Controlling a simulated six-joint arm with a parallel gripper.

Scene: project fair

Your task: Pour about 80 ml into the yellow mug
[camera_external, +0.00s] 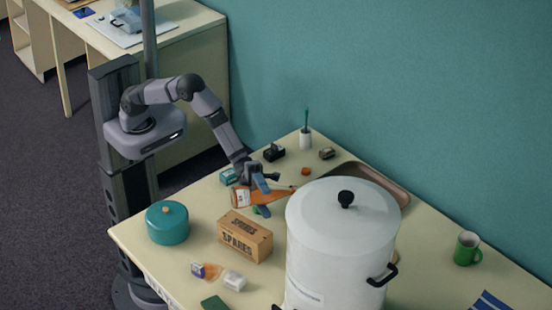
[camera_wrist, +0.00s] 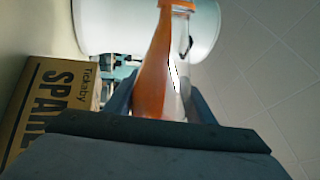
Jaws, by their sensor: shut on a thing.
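My gripper (camera_external: 262,188) is shut on an orange bottle (camera_external: 272,195) with a white label. The bottle is tipped almost level above the table, its neck pointing right toward a large white pot. In the wrist view the bottle (camera_wrist: 152,80) stands between the two fingers of my gripper (camera_wrist: 162,105), with its narrow end away from me. I see no stream of liquid. No yellow mug shows in either view. A green mug (camera_external: 466,249) stands upright at the right of the table; its inside looks pale.
The large lidded white pot (camera_external: 335,240) blocks the view of the table behind it. A SPARES box (camera_external: 245,237) stands close in front of the bottle; it also shows in the wrist view (camera_wrist: 50,100). A teal pot (camera_external: 167,224) is at left, a brown tray (camera_external: 375,183) behind the white pot.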

